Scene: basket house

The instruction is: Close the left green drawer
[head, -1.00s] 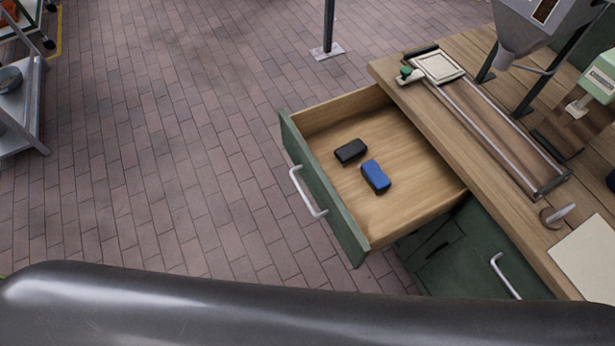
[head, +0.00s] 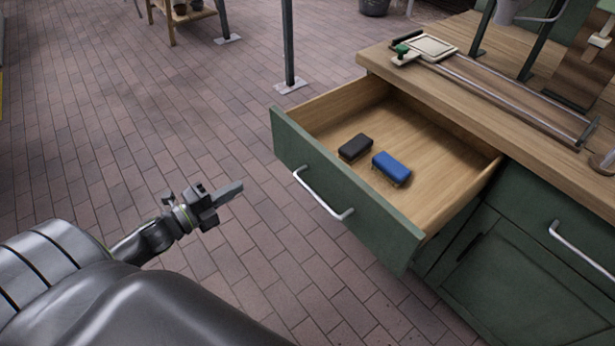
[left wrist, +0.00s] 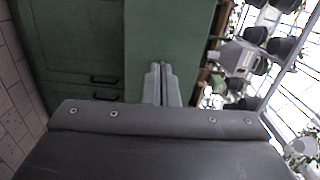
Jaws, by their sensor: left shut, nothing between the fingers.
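The left green drawer (head: 335,187) is pulled well out of the workbench, with a silver bar handle (head: 322,197) on its front. A black block (head: 355,147) and a blue block (head: 391,168) lie inside it. My left gripper (head: 236,189) is shut and empty, in front of the drawer and to the left of its handle, apart from it. In the left wrist view the shut fingers (left wrist: 161,84) point at a green cabinet surface (left wrist: 155,30). My right gripper is not in view.
The wooden bench top (head: 450,85) carries a long metal-railed fixture. A closed green drawer with a silver handle (head: 580,249) is to the right. A dark post (head: 288,45) stands on the floor behind. The brick floor left of the drawer is clear.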

